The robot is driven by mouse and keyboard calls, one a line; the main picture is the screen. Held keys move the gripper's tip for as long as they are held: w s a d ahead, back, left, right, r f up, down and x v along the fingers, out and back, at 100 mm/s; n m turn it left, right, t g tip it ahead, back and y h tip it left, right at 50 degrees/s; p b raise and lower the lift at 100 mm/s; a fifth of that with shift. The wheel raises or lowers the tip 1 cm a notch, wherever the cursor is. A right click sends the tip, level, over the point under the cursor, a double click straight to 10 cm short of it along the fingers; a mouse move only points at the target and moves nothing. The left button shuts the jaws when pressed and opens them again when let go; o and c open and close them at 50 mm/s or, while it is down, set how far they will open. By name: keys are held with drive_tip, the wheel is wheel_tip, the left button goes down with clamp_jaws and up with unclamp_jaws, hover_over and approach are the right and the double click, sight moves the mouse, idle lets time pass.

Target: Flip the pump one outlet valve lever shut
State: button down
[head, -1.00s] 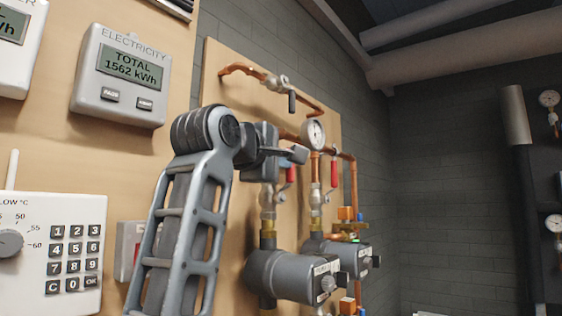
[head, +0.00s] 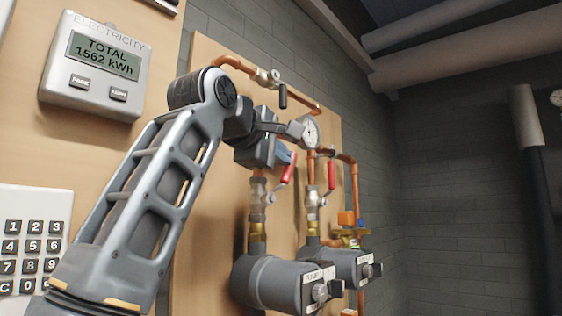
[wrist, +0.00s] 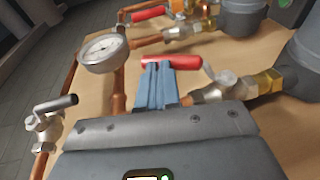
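The nearer pump (head: 268,283) is a grey cylinder low on the board; its label is too small to read surely. Above it, a brass and steel valve (head: 257,200) carries a red lever (head: 287,170), tilted with its top to the right. In the wrist view, the red lever (wrist: 172,62) lies across the ends of the blue fingers. My gripper (wrist: 157,72) has its fingers close together, at the lever and seemingly touching it. Nothing is seen clasped between them. In the head view, my gripper (head: 285,154) is by the lever's top end.
A second pump (head: 350,266) with an upright red lever (head: 331,175) stands to the right. A pressure gauge (head: 309,132) is close beside my gripper. A dark-handled valve (head: 282,95) sits on the pipe above. An electricity meter (head: 97,65) hangs at left.

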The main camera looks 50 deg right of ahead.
drive_tip(key=d+y, duration=0.2)
drive_tip(key=shift+d+r+m+g+y, duration=0.1)
drive_tip(key=shift+d+m+g+y, duration=0.05)
drive_tip(key=shift+m+g+y, duration=0.2)
drive_tip(key=shift+d+f+p, duration=0.3)
drive_tip(key=shift+d, duration=0.3)
drive_tip(key=shift+d+y, duration=0.35)
drive_tip(key=shift+y, duration=0.3)
drive_tip(key=shift+g+y, duration=0.25)
drive_tip(key=shift+y, duration=0.65)
drive_tip(key=shift+s+f+b+x, duration=0.1)
drive_tip(key=shift+s+b+x, duration=0.1)
drive_tip(key=shift+x, duration=0.7)
drive_tip(key=shift+s+f+b+x, duration=0.1)
drive_tip(key=shift+f+b+x, duration=0.1)
drive_tip(key=shift+x, duration=0.75)
drive_tip(key=shift+s+f+b+x, duration=0.1)
drive_tip(key=shift+s+b+x, duration=0.1)
drive_tip(key=shift+x, duration=0.7)
drive_tip(key=shift+a, duration=0.1)
